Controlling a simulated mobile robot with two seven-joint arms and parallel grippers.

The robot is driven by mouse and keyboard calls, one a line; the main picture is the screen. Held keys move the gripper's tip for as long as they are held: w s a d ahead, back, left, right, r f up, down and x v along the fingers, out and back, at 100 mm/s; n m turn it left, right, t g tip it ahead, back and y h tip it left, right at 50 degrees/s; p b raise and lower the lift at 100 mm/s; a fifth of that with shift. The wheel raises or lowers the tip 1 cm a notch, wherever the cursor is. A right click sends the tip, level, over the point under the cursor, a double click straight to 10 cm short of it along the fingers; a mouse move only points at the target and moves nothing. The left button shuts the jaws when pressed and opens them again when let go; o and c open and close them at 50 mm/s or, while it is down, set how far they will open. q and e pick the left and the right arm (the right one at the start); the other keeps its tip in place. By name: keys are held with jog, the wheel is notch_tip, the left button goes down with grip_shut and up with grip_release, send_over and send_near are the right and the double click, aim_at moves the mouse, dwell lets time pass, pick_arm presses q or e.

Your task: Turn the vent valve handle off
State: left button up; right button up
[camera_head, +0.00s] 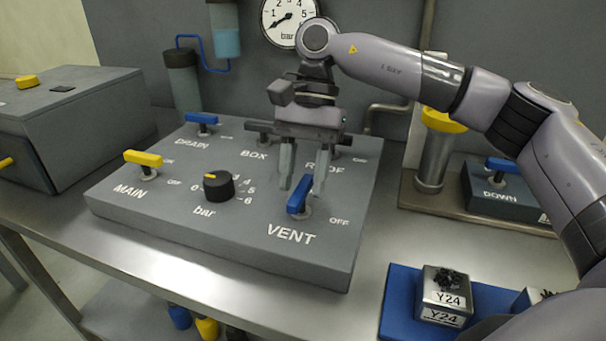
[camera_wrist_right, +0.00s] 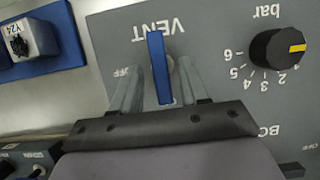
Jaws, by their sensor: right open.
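The blue vent valve handle (camera_head: 299,196) sits above the VENT label on the grey panel (camera_head: 240,245), with the OFF mark to its right. The handle points away from the label, not toward OFF. My right gripper (camera_head: 303,188) is open and points down over it. In the right wrist view the handle (camera_wrist_right: 157,65) lies between the two fingers of my right gripper (camera_wrist_right: 155,72), with visible gaps on both sides. In the head view one finger hides part of the handle's surroundings. My left gripper is not in view.
A black dial (camera_head: 218,187) stands left of the vent handle. The yellow main handle (camera_head: 143,158) and blue drain handle (camera_head: 202,118) are farther left. My right gripper covers part of the box and roof handles behind. A blue tray (camera_head: 397,305) lies at the front right.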

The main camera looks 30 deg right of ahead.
jog(key=shift+f, duration=0.1)
grip_shut()
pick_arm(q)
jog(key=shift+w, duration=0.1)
